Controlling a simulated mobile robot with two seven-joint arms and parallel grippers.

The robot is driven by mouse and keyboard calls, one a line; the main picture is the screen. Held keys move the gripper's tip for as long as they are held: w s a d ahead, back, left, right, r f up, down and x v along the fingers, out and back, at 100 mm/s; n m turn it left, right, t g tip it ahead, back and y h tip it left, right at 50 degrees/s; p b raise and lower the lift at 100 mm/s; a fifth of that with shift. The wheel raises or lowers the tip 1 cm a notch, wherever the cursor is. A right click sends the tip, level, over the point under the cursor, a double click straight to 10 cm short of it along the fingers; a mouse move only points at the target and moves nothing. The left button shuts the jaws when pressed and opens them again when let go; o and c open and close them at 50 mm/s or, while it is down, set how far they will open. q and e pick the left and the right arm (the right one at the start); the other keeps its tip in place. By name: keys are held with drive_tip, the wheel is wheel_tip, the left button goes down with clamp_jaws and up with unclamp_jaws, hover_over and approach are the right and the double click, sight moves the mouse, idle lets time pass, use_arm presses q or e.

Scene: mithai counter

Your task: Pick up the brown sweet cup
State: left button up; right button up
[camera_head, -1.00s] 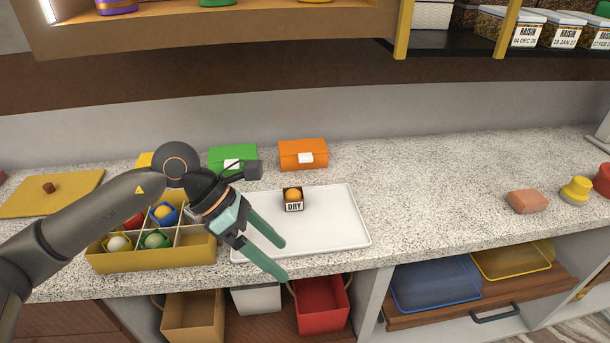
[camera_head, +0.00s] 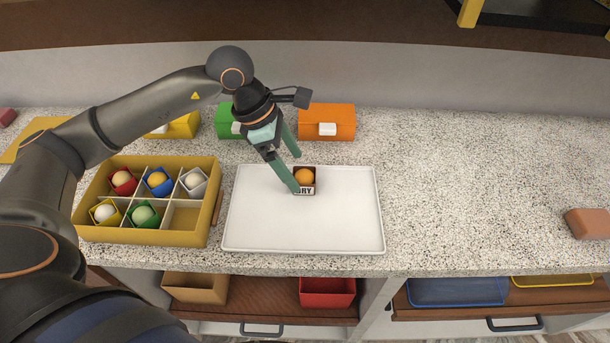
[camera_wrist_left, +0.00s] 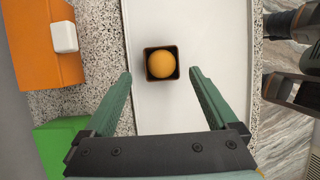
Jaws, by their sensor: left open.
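The brown sweet cup (camera_head: 304,188) holds an orange ball and has a label on its front, partly hidden by a finger in the head view. It stands upright on the white tray (camera_head: 340,225), near the tray's back edge. My left gripper (camera_head: 297,173) is open and empty just left of the cup in the head view. In the left wrist view the cup (camera_wrist_left: 161,64) is ahead of and between the lines of the two green fingers (camera_wrist_left: 159,76), with a gap on each side. My right gripper is not identifiable in the head view.
A yellow divided box (camera_head: 148,237) with several coloured sweet cups stands left of the tray; its front right compartment is empty. Orange (camera_head: 327,119) and green (camera_head: 228,122) boxes stand behind. The counter right of the tray is clear up to a pinkish block (camera_head: 588,223).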

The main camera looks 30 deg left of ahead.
sight(299, 173)
use_arm(q)
drive_tip(key=shift+d+x, duration=0.25)
drive_tip(key=shift+x, duration=1.65)
drive_tip(key=shift+r, duration=0.1)
drive_tip(key=c, duration=1.5)
drive_tip(key=shift+o, duration=0.2)
drive_tip(key=shift+r, duration=0.55)
wheel_tip(299, 173, up, 3)
drive_tip(key=shift+s+f, duration=0.15)
drive_tip(key=shift+f, duration=0.1)
drive_tip(key=s+a+r+b, duration=0.1)
drive_tip(key=s+r+b, duration=0.1)
drive_tip(key=s+r, duration=0.7)
drive_tip(key=s, duration=0.4)
drive_tip(key=shift+s+r+b, duration=0.2)
drive_tip(key=shift+s+b, duration=0.15)
